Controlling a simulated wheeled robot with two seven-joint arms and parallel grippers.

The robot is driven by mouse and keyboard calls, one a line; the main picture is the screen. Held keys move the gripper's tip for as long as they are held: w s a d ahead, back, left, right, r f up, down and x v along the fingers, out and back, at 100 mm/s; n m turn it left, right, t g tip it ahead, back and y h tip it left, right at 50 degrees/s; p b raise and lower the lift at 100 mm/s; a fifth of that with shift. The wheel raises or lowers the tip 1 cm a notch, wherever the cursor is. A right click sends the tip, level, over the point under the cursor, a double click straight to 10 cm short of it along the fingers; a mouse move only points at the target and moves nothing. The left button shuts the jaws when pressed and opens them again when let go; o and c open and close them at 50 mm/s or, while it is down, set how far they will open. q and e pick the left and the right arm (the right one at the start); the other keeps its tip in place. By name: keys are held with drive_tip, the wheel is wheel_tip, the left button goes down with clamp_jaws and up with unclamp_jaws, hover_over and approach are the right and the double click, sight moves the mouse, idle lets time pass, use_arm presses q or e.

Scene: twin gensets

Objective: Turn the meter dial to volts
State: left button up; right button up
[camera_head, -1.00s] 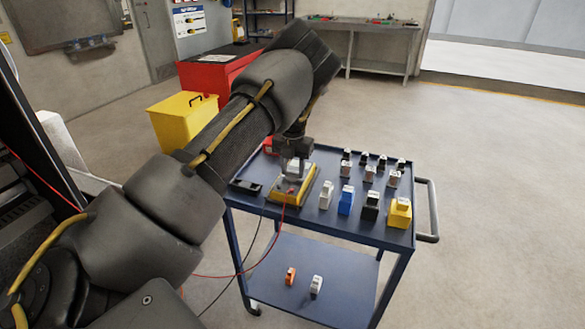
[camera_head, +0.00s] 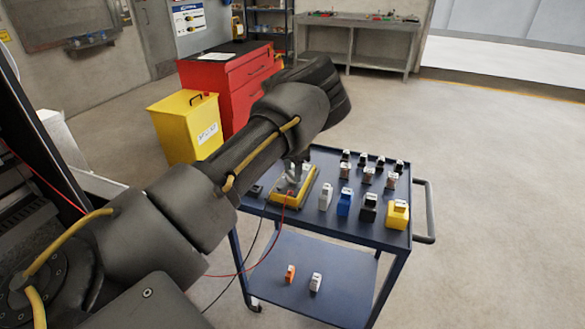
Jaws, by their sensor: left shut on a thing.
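The meter (camera_head: 308,188) lies face up near the left end of the blue cart's top, a grey-faced unit with a yellow rim. A red and a black lead hang from it over the cart edge. My left gripper (camera_head: 292,178) is down over the meter's face, shut on what looks like the meter dial. The arm's wrist and the fingers hide the dial, so its pointer and markings cannot be read. My right gripper is not in view.
The blue cart (camera_head: 330,231) carries several small white, blue, black and yellow blocks (camera_head: 397,214) right of the meter. Two small items rest on its lower shelf (camera_head: 330,268). A yellow bin (camera_head: 180,135) and red cabinet (camera_head: 226,80) stand behind. Floor to the right is clear.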

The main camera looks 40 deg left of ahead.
use_arm(q)
drive_tip(key=shift+m, duration=0.7)
drive_tip(key=o, duration=1)
drive_tip(key=shift+r, duration=0.1)
wheel_tip(320, 180, up, 11)
drive_tip(key=shift+f, duration=0.15)
